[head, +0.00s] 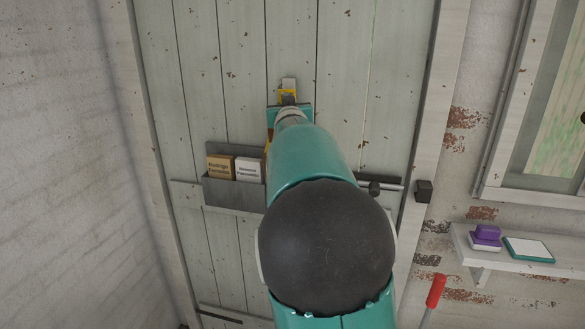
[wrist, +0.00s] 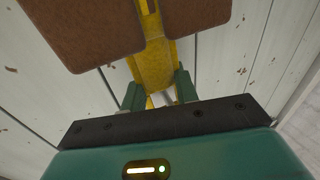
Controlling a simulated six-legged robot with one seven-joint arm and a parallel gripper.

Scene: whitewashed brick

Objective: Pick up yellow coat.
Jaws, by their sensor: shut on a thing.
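The yellow coat (wrist: 155,66) shows in the wrist view as a narrow yellow strip between the two fingers of my gripper (wrist: 152,42). Only bits of yellow show there, around the gripper and along the left of my arm. My arm hides the rest, so I cannot tell whether the coat still touches the hook.
A grey wall holder (head: 235,194) with two labelled cards is on the door, left of my arm. A door handle (head: 376,187) is to the right. A shelf (head: 520,262) with a purple item and a teal-edged pad is at the right, near a red-handled tool (head: 436,291).

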